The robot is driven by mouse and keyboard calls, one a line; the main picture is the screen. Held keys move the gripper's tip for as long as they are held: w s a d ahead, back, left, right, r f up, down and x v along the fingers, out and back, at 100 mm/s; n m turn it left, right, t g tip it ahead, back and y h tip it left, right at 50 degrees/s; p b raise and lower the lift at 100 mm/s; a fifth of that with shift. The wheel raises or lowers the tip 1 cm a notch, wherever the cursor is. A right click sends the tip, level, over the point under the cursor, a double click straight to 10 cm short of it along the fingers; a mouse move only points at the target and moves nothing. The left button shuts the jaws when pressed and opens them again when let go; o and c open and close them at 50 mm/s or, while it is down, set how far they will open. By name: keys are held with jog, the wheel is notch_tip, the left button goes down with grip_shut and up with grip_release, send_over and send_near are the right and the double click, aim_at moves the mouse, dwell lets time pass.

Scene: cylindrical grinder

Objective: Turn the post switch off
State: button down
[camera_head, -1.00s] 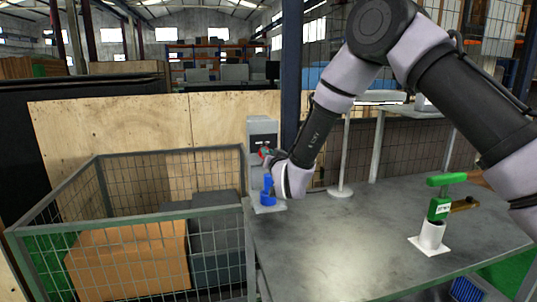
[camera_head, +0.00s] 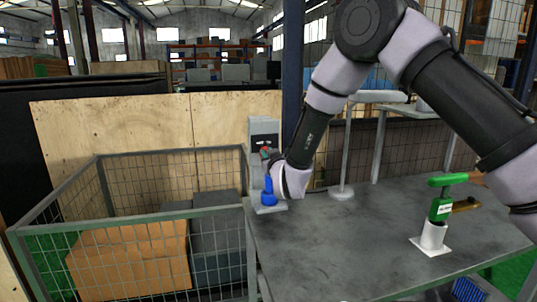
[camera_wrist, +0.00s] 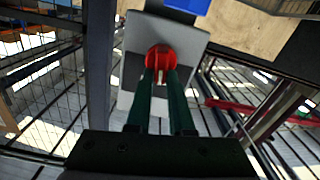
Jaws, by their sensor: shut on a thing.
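The post switch is a grey box (camera_head: 263,133) on a stand at the table's back left corner. Its red knob (camera_wrist: 160,58) shows large in the wrist view. My gripper (camera_wrist: 160,78) has its two dark green fingers closed on the red knob, with a light strip visible between the fingertips. In the head view my gripper (camera_head: 268,157) is at the front of the box, and my wrist partly hides the knob. The knob's exact turn angle is hard to read.
A blue object (camera_head: 268,192) stands at the switch's base. A wire cage (camera_head: 120,228) with a cardboard box (camera_head: 128,258) is to the left. A green-handled tool in a white holder (camera_head: 433,235) stands on the table's right. The table's middle (camera_head: 345,235) is clear.

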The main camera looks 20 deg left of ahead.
jog(key=shift+s+a+n, duration=0.1)
jog(key=shift+n, duration=0.9)
jog(key=c, duration=0.8)
grip_release()
jog(key=v, duration=1)
jog(key=shift+s, duration=0.35)
